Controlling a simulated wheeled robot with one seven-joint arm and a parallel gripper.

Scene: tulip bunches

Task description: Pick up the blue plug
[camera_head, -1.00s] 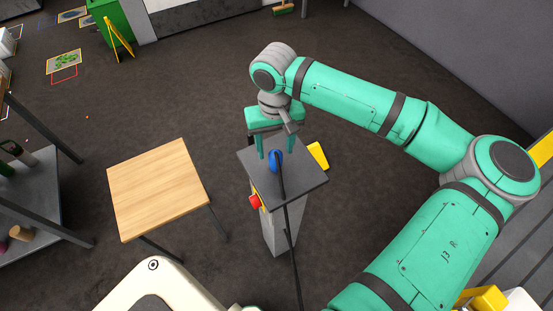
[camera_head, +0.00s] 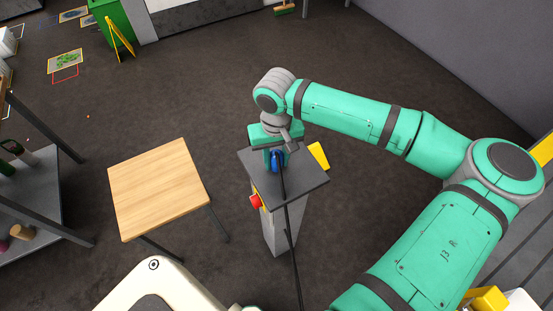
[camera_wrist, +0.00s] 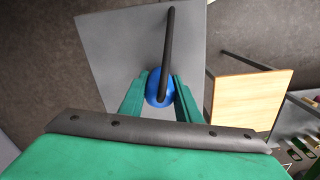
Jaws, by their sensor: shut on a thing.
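The blue plug (camera_head: 278,160) is on the dark grey top of a pedestal (camera_head: 305,180), with a black cable running from it toward me and down past the pedestal's front edge. My gripper (camera_head: 275,160) is over the pedestal's far left part, its green fingers shut on the plug. In the wrist view the blue plug (camera_wrist: 158,88) sits between the two green fingers, with the black cable crossing over it. Whether the plug touches the pedestal top cannot be told.
A light wooden table (camera_head: 160,190) stands to the left of the pedestal. A red button (camera_head: 255,201) is on the pedestal's left side. A yellow object (camera_head: 319,155) is behind its right edge. A grey shelf (camera_head: 40,200) stands at far left.

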